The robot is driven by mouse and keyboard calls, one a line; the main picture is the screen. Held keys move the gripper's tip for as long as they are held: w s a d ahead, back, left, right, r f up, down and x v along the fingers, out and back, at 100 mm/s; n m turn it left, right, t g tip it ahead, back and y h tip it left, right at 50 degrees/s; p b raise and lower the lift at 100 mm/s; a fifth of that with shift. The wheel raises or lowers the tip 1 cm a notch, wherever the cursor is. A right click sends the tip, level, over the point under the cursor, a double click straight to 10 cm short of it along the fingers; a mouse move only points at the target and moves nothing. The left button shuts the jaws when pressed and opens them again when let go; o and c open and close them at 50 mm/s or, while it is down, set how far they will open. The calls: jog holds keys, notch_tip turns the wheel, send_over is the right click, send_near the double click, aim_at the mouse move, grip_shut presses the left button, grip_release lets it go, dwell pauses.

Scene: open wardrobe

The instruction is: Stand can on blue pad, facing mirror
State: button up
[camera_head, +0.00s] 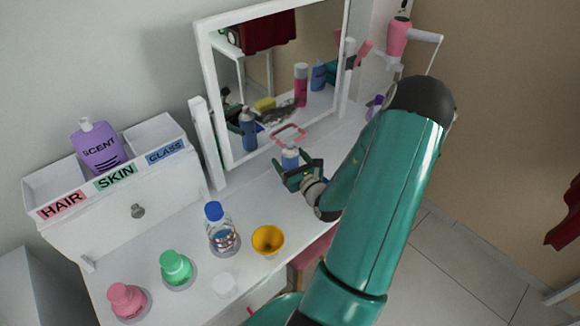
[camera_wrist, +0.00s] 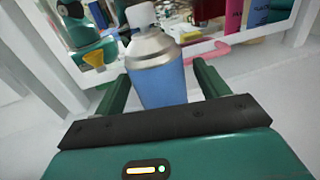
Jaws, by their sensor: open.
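The can (camera_head: 290,156) is blue with a silver shoulder and a white cap, and it stands on the white tabletop in front of the mirror (camera_head: 212,92). In the wrist view the can (camera_wrist: 160,84) appears upright between the two green fingers of my gripper (camera_wrist: 157,88). The fingers are open, one on each side, with visible gaps beside the can. In the head view my gripper (camera_head: 300,172) partly covers the can's lower part. I cannot make out the blue pad; the can's base is hidden. Which way its label faces is unclear.
A pink-framed item (camera_head: 290,133) lies just behind the can. A labelled organizer (camera_head: 135,212) is at left; a pink hairdryer (camera_head: 398,38) hangs at right.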

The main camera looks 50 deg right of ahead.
jog(key=shift+x, duration=1.05)
jog(key=shift+c, duration=0.4)
jog(key=c, duration=1.1)
jog(key=shift+c, duration=0.8)
jog(key=shift+r, duration=0.1)
